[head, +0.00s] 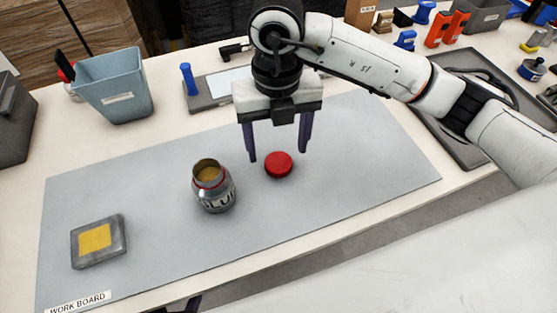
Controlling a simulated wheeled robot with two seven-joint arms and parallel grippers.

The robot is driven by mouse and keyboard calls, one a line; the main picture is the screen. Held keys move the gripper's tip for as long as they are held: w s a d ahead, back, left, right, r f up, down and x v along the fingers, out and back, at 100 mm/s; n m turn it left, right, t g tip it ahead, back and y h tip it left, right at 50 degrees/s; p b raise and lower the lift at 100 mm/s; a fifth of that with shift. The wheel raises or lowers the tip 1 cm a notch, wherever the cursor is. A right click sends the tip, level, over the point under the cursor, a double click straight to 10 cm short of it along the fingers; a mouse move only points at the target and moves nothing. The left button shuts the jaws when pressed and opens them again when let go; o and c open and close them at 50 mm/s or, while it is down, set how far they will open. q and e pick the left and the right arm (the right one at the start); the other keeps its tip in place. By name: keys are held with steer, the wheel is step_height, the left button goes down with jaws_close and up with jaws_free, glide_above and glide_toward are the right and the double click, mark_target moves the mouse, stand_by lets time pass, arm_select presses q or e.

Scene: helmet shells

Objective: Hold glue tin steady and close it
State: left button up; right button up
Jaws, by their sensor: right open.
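The glue tin (215,196) stands upright and open on the grey work board (340,190), with yellowish glue showing inside its neck. A round red cap (278,165) lies on the board to the right of the tin, apart from it. My right gripper (278,157) points down with its two dark fingers spread, one on each side of the red cap. It is open, and I cannot tell whether a finger touches the cap. My left gripper does not show.
A grey square block with a yellow top (98,240) lies at the board's left. A blue-grey bin (116,88) stands behind. A black tray (472,130) is at the right, beneath my right arm. The board's right part is clear.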

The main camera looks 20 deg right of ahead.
mark_target(279, 163)
steer(key=shift+w+d+f+p, duration=0.15)
steer(key=shift+f, duration=1.15)
steer(key=shift+w+d+f+p, duration=0.1)
steer(key=shift+f+p, duration=0.05)
steer(key=shift+f, duration=1.15)
steer(key=c, duration=1.1)
